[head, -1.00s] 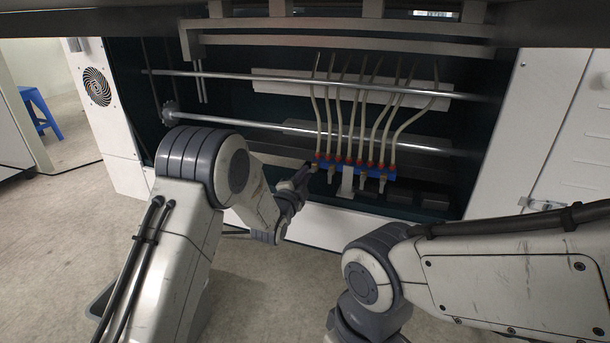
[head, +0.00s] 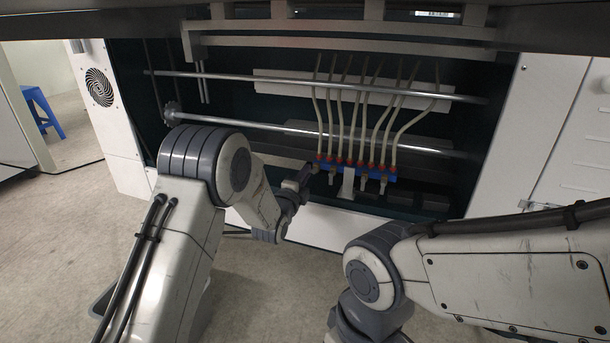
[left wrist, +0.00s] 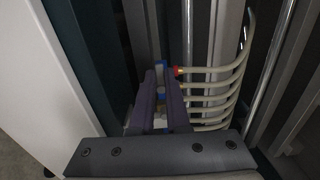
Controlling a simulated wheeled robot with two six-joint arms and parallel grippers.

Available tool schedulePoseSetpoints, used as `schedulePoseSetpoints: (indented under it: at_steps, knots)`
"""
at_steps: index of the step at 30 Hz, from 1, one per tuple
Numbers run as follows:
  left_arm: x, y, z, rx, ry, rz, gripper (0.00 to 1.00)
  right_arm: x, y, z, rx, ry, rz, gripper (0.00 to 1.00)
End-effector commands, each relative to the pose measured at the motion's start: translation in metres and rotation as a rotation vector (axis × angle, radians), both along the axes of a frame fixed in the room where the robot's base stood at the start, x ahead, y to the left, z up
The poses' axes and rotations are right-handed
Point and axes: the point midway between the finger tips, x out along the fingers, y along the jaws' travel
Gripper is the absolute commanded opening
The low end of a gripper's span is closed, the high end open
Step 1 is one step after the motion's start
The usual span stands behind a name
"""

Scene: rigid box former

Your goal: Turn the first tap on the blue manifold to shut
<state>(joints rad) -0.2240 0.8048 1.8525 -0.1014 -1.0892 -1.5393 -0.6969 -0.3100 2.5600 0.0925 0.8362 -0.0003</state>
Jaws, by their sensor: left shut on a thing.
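The blue manifold (head: 378,174) stands in the dark cabinet bay, with red collars along its top and pale hoses rising from it. Several small taps hang along its front; one shows clearly (head: 332,178). My left gripper (head: 310,168) is at the manifold's left end and mostly covers the first tap there. In the left wrist view the purple-grey fingers (left wrist: 161,95) are shut on the first tap (left wrist: 160,102), a pale, partly hidden piece, with blue manifold beyond. The tap's exact handle angle cannot be told. My right arm enters from the right; its gripper is out of view.
Pale hoses (head: 392,120) rise close above the manifold. The white cabinet sill (head: 320,226) runs in front.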

Motion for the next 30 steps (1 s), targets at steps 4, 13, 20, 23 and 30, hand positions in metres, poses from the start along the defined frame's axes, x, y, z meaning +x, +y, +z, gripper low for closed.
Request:
schedulePoseSetpoints:
  at_steps: [4, 13, 20, 23, 30]
  knots:
    - [-0.001, 0.000, -0.001, 0.002, 0.003, 0.000, 0.00, 0.000, 0.000, 0.000, 0.000, 0.000, 0.000, 0.50]
    - [0.000, 0.000, -0.001, 0.001, 0.002, 0.000, 0.44, 0.000, 0.000, 0.000, 0.000, 0.000, 0.000, 0.50]
    - [-0.005, 0.002, 0.001, 0.001, 0.002, 0.000, 0.44, 0.000, 0.000, 0.004, 0.000, 0.000, 0.000, 0.50]
    - [-0.016, 0.006, 0.002, 0.001, 0.004, 0.000, 0.44, 0.000, 0.000, 0.011, 0.000, 0.000, 0.000, 0.50]
    - [-0.062, 0.021, 0.002, 0.002, 0.008, 0.001, 0.44, 0.000, 0.000, 0.033, 0.000, 0.000, 0.000, 0.50]
